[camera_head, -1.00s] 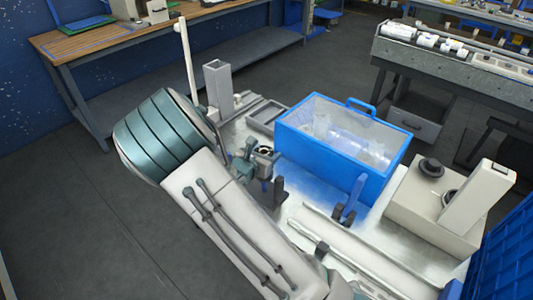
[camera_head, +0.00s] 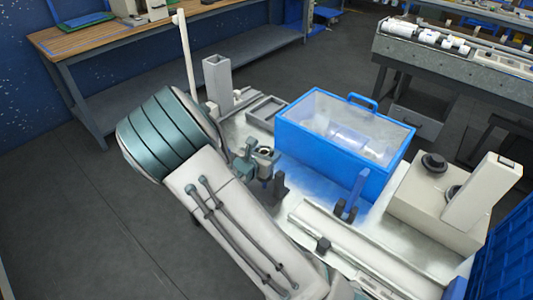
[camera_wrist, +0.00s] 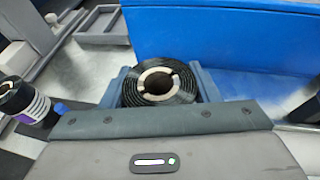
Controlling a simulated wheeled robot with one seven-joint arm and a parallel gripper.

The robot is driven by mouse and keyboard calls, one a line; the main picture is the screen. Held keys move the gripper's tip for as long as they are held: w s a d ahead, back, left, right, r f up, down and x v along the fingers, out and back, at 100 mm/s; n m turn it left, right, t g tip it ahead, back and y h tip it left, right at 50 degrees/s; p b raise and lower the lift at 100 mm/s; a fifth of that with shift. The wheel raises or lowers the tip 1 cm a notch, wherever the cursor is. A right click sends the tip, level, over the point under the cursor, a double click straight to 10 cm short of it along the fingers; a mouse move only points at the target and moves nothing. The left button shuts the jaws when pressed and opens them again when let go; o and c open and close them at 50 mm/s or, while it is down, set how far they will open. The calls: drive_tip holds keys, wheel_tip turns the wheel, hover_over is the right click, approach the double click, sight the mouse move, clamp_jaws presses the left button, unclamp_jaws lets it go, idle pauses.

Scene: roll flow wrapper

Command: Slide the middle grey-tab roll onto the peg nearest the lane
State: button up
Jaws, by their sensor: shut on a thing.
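My gripper (camera_wrist: 160,92) is shut on a black roll (camera_wrist: 184,82) with a pale core ring around a dark hole. Its blue-grey fingers press the roll from left and right in the wrist view. In the head view the roll (camera_head: 266,151) shows end-up at the end of my arm, in my gripper (camera_head: 258,162), left of the blue box. I cannot see a tab on it. I cannot make out any peg for certain.
A blue box (camera_head: 308,153) with a clear lid stands close to the gripper. Dark upright brackets (camera_head: 278,188) and blue ones (camera_head: 350,198) stand before it. A long metal lane (camera_head: 345,245) runs lower right, beside a beige machine (camera_head: 440,214). An open grey tray (camera_head: 266,112) lies behind.

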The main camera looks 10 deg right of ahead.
drive_tip(key=shift+f+b, duration=1.15)
drive_tip(key=shift+f, duration=0.2)
drive_tip(key=o, duration=1.3)
drive_tip(key=shift+f, duration=0.1)
drive_tip(key=shift+s, duration=0.15)
drive_tip(key=v, duration=1.3)
drive_tip(key=shift+a+r, duration=0.3)
drive_tip(key=shift+a, duration=0.05)
